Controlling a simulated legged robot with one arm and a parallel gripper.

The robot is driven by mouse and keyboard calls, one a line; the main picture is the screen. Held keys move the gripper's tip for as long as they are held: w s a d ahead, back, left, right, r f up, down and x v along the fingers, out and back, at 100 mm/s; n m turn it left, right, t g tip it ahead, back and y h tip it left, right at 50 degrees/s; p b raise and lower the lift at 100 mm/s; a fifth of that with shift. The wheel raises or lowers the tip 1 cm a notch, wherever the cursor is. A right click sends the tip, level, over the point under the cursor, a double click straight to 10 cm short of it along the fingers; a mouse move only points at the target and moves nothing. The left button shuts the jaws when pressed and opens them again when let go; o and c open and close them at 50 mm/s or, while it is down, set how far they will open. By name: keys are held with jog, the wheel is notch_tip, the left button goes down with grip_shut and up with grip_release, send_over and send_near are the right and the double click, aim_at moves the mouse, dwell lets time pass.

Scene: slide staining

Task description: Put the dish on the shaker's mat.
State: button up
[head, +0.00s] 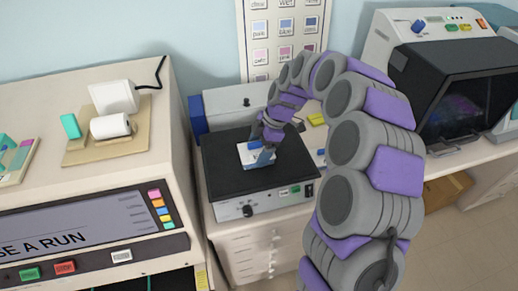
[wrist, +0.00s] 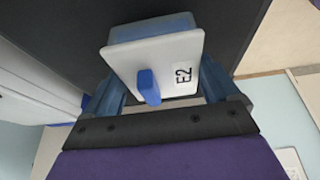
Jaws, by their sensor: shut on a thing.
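The dish (wrist: 165,55) is a white-lidded, blue-bodied box with a blue knob and an "E2" label in the wrist view. It sits between the two blue fingers of my gripper (wrist: 168,85), which is shut on it. In the head view the dish (head: 250,152) is over the middle of the shaker's black mat (head: 228,180). My gripper (head: 266,158) comes down to it from above. I cannot tell whether the dish's underside touches the mat. The shaker (head: 262,202) has a white front with a black knob and small buttons.
A beige machine (head: 95,90) with a screen stands close on the left. A white box (head: 235,105) stands behind the shaker, below a wall chart (head: 285,40). A dark-fronted machine (head: 450,90) is at the right. The mat around the dish is clear.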

jog(key=o, duration=1.3)
jog(key=shift+d+f, duration=0.15)
jog(key=s+p+v, duration=0.1)
jog(key=p+v, duration=0.1)
jog(key=v, duration=1)
jog(key=s+a+r+m, duration=0.1)
jog(key=s+r+m, duration=0.2)
jog(key=s, duration=0.4)
jog(key=s+d+f+m+h, duration=0.1)
jog(key=s+m, duration=0.4)
jog(key=s, duration=0.5)
jog(key=s+d+f+m+h, duration=0.2)
jog(key=s+m, duration=0.4)
jog(key=s, duration=0.4)
jog(key=s+d+f+m+g+h, duration=0.1)
jog(key=s+d+m, duration=0.2)
jog(key=s+m, duration=0.3)
jog(key=s, duration=0.4)
jog(key=shift+s+d+f, duration=0.2)
jog(key=shift+s+d, duration=0.15)
jog(key=shift+d, duration=0.05)
